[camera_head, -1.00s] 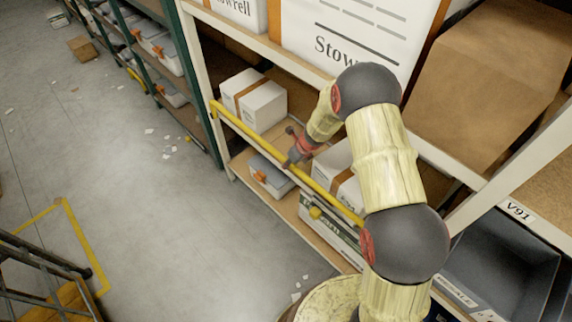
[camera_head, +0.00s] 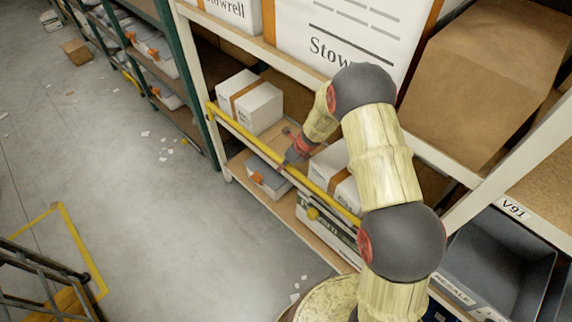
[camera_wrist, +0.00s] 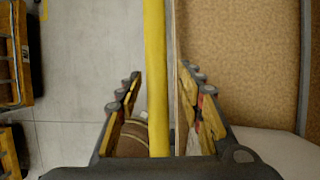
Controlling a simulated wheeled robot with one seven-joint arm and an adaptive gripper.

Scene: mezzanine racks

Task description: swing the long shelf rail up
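The long yellow shelf rail (camera_head: 240,129) runs across the front of the rack's lower bay, sloping down to the right in the head view. Its right end is hidden behind my arm. My gripper (camera_head: 286,160) is at about the middle of the rail. In the wrist view the rail (camera_wrist: 155,70) runs lengthwise between the two fingers of my gripper (camera_wrist: 160,90). The fingers stand wide apart, one on each side, with visible gaps to the rail. The gripper is open and not closed on it.
A white box with a tan band (camera_head: 249,102) stands behind the rail, with another white box (camera_head: 327,165) further right. A grey bin with an orange part (camera_head: 268,178) sits on the lower shelf. The floor (camera_head: 180,240) before the rack is clear except for scraps.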

